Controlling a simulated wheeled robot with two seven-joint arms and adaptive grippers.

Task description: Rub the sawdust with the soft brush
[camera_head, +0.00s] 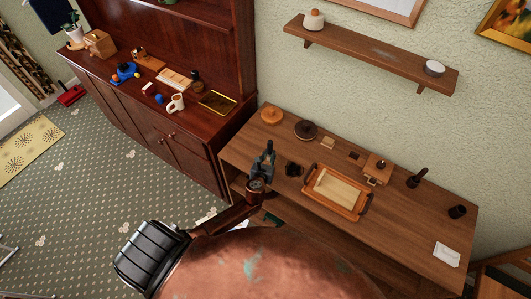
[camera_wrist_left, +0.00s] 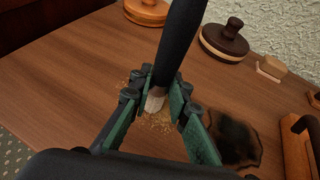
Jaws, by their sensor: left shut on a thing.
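My left gripper (camera_head: 264,158) is over the left part of the wooden table. In the left wrist view, the left gripper (camera_wrist_left: 160,95) is shut on the soft brush (camera_wrist_left: 178,45), which has a dark handle and pale bristles. The brush is tilted, with its bristles down between the fingertips. The sawdust (camera_wrist_left: 160,124) is a thin light-brown scatter on the table around the bristle end, partly hidden by the fingers. The bristles appear to be at the sawdust, but I cannot tell how firmly they touch. My right gripper is not in view.
A dark stain (camera_wrist_left: 234,138) lies right of the sawdust. A tray (camera_head: 337,191) stands farther right on the table (camera_head: 405,225). Round lidded pieces (camera_head: 306,129) stand at the back. A shelf (camera_head: 370,58) hangs above. A red-brown cabinet (camera_head: 165,132) adjoins on the left.

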